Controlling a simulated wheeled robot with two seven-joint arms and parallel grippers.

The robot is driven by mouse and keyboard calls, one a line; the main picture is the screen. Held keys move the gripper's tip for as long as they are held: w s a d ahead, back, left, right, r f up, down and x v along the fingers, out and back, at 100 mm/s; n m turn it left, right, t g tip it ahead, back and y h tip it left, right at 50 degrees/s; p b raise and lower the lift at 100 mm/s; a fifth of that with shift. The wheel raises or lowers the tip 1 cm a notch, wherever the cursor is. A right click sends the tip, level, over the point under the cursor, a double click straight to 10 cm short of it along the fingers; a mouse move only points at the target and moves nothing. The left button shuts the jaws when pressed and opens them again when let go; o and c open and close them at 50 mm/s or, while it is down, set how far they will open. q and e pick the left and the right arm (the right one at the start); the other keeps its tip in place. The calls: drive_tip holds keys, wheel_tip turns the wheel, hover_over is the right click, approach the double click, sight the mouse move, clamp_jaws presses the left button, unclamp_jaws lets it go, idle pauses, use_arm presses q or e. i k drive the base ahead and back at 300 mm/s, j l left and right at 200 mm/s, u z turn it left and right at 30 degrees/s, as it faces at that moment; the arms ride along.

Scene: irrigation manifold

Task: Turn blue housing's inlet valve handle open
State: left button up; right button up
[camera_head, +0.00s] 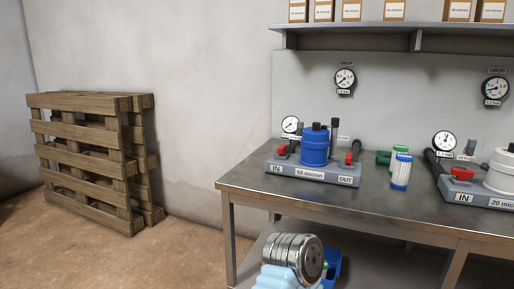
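The blue housing (315,147) stands upright on a grey base (312,174) labelled IN, 50 micron and OUT, near the left end of the metal bench. A small red valve handle (282,149) sits on the IN side, left of the housing, below a round gauge. It is too small to tell its exact angle to the dark pipe. Another red handle (349,158) is on the OUT side. No gripper fingers show in this view, and nothing touches the inlet handle.
A white housing (502,170) on a similar base, with a red handle (462,174), stands at right. Wooden pallets (85,157) lean at left. The bench front (330,198) is clear.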

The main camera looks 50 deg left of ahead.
sight(281, 150)
drive_tip(key=u, duration=1.4)
drive_tip(key=z, duration=0.25)
drive_tip(key=i+j+z, duration=0.15)
drive_tip(key=j+z, duration=0.15)
drive_tip(key=j, duration=0.15)
drive_tip(key=i+j+z, duration=0.1)
drive_tip(key=j+z, duration=0.15)
drive_tip(key=j, duration=0.25)
drive_tip(key=i+j+z, duration=0.1)
drive_tip(key=j+z, duration=0.2)
drive_tip(key=j, duration=0.2)
